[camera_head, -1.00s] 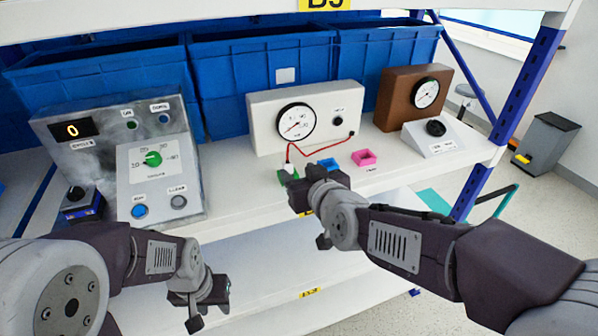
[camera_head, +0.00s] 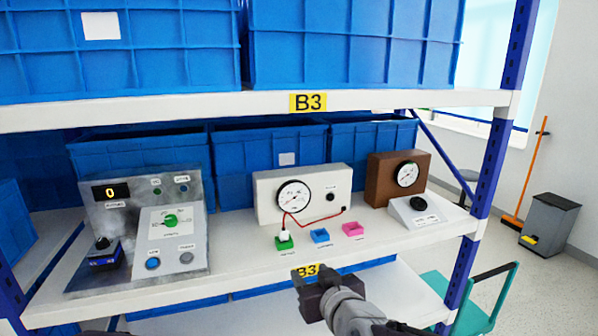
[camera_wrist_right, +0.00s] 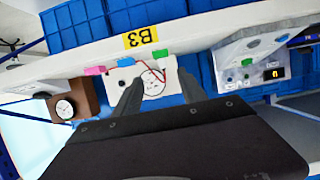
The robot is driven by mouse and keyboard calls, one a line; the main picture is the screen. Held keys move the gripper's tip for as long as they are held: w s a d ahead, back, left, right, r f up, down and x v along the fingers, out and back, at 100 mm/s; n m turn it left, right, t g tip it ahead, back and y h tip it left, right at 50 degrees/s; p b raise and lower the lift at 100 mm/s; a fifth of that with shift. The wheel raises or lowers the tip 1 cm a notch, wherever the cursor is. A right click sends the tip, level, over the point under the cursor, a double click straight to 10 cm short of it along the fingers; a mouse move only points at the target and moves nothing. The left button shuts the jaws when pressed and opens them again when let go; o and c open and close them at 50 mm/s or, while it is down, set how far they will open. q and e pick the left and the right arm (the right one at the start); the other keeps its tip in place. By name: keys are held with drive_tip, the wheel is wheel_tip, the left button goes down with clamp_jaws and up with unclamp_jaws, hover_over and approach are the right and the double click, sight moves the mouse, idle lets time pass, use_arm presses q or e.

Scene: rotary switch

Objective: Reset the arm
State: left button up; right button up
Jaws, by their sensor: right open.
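In the head view, the grey metal control panel (camera_head: 190,255) stands at the left of the shelf, with a green rotary knob (camera_head: 171,221), a display reading 0 and several buttons. It also shows at the right of the right wrist view (camera_wrist_right: 232,62). My right gripper (camera_head: 318,284) is in front of the shelf's front edge, apart from the devices, with its fingertips hard to make out. In the right wrist view its two fingers (camera_wrist_right: 159,78) are spread with nothing held between them. My left gripper is out of view.
A white gauge box (camera_head: 262,201) has a red wire to a plug at the green block (camera_head: 285,243). Blue (camera_head: 320,236) and pink (camera_head: 353,230) sockets sit beside it. A brown gauge box (camera_head: 384,176) and a sloped dial box (camera_head: 440,213) stand right. Blue bins (camera_head: 135,160) fill the back.

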drive_tip(key=d+f+m+g+h+p, duration=0.25)
drive_tip(key=d+f, duration=0.35)
drive_tip(key=d, duration=0.5)
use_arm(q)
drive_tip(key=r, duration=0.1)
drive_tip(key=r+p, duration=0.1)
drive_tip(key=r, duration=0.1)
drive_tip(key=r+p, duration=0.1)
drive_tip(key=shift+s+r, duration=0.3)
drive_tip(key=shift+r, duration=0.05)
use_arm(e)
drive_tip(key=s+d+f+g+h, duration=0.1)
drive_tip(key=s+d+f+g, duration=0.1)
drive_tip(key=s+f+g, duration=0.3)
drive_tip(key=s+d+f+m+g, duration=0.1)
drive_tip(key=s+f+g, duration=0.3)
drive_tip(key=s, duration=1)
wheel_tip(320, 180, down, 4)
drive_tip(key=shift+d+r+g+h, duration=0.15)
drive_tip(key=shift+d+g+h, duration=0.2)
drive_tip(key=shift+d, duration=0.3)
